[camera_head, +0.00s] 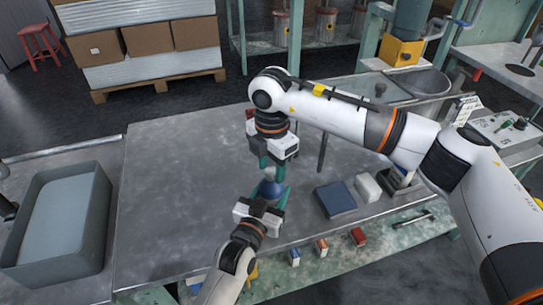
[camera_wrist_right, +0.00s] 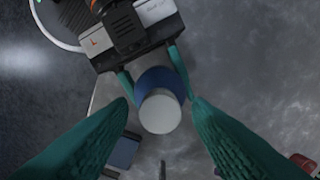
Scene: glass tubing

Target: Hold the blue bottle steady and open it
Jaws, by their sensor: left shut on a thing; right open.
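The blue bottle (camera_head: 271,189) stands on the metal table, with its pale cap (camera_head: 269,175) on top. In the right wrist view the white cap (camera_wrist_right: 160,112) covers much of the blue body (camera_wrist_right: 160,79). My left gripper (camera_head: 274,194) comes from the front and is shut on the bottle's body; its teal fingers (camera_wrist_right: 155,78) lie on both sides of it. My right gripper (camera_head: 272,167) is above the bottle, pointing down. It is open, with its fingers (camera_wrist_right: 162,108) spread on either side of the cap and a gap showing on each side.
A dark blue box (camera_head: 335,200) and a white block (camera_head: 367,187) lie to the right of the bottle. A grey tub (camera_head: 97,225) stands at the left. Small boxes (camera_head: 321,247) sit on the lower front ledge. The table's left part is clear.

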